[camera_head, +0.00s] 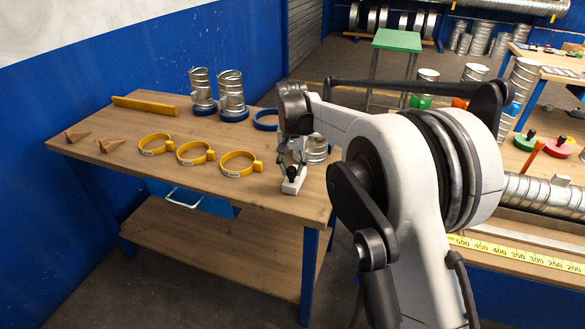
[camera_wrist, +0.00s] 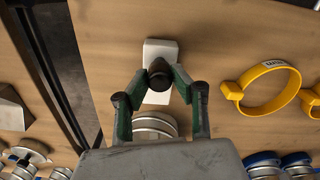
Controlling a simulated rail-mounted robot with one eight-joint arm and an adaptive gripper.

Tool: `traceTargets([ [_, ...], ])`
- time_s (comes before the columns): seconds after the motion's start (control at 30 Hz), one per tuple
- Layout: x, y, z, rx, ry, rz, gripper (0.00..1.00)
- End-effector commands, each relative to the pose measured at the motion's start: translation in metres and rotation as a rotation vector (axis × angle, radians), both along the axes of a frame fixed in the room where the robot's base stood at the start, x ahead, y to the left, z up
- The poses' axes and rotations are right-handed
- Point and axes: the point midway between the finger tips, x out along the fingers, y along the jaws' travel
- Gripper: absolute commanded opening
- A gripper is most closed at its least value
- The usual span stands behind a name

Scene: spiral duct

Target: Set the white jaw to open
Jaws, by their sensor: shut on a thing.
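The white jaw (camera_head: 294,184) is a small white block with a dark knob, near the front right corner of the left workbench. In the wrist view the white jaw (camera_wrist: 160,50) shows on both sides of the dark knob (camera_wrist: 159,76). My gripper (camera_head: 292,169) reaches down onto it from above. In the wrist view my gripper (camera_wrist: 161,80) has its fingertips closed in on the dark knob from both sides. The fingers hide part of the block. I cannot tell which setting the jaw is in.
Yellow ring clamps (camera_head: 239,163) lie left of the jaw. A silver duct piece (camera_head: 317,148) stands close behind it. Blue-based ducts (camera_head: 231,94) and a blue ring (camera_head: 265,120) are farther back. The bench's right edge is close to the jaw.

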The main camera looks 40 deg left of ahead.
Motion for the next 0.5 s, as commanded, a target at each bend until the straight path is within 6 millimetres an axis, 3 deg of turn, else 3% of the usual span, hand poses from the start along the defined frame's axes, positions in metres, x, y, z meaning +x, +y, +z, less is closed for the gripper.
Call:
traceTargets([
  [0.1, -0.0039, -0.0010, -0.0013, -0.007, 0.008, 0.002, 0.00],
  [0.13, -0.0041, -0.0011, -0.0014, -0.008, 0.009, 0.002, 0.28],
  [0.23, -0.0038, -0.0009, -0.0014, -0.007, 0.008, 0.002, 0.41],
  [0.5, -0.0023, -0.0006, -0.0005, -0.005, 0.005, 0.001, 0.42],
])
